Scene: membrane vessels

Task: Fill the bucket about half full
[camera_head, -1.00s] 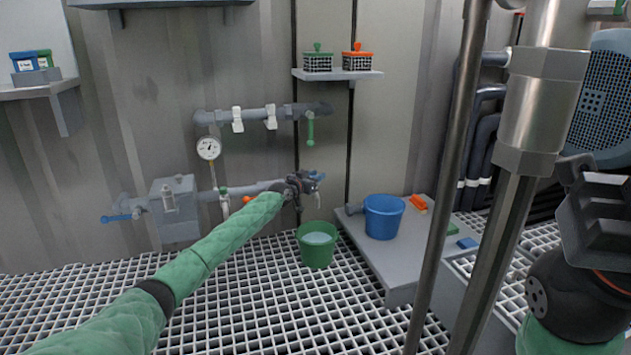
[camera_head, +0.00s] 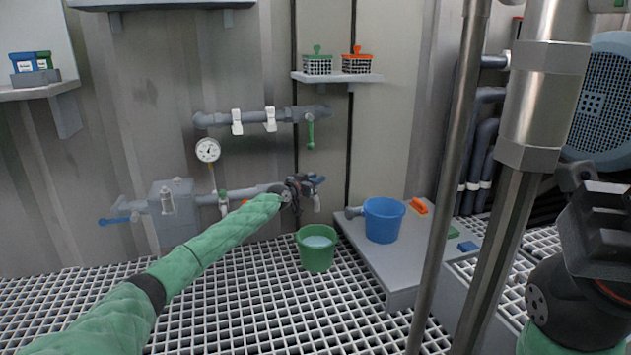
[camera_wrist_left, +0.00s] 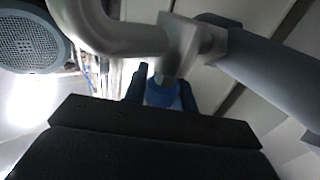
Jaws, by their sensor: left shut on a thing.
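The green bucket (camera_head: 317,260) stands upright on the floor grating below the tap, with pale water (camera_head: 317,241) in it. The water surface lies below the rim; its exact depth is hard to judge. A short pale streak (camera_head: 317,203) hangs under the tap outlet; I cannot tell whether it is running water. My left gripper (camera_head: 306,184) is at the tap on the lower pipe. In the left wrist view its fingers are shut on the blue tap handle (camera_wrist_left: 162,93). My right gripper (camera_head: 598,225) is partly seen at the right edge, its jaws unclear.
A blue bucket (camera_head: 383,222) stands on a grey platform (camera_head: 385,270) right of the green bucket, with an orange item (camera_head: 419,206) behind it. A metal post (camera_head: 447,180) and a thick column (camera_head: 520,190) stand in front at right. Open grating (camera_head: 240,300) lies in front.

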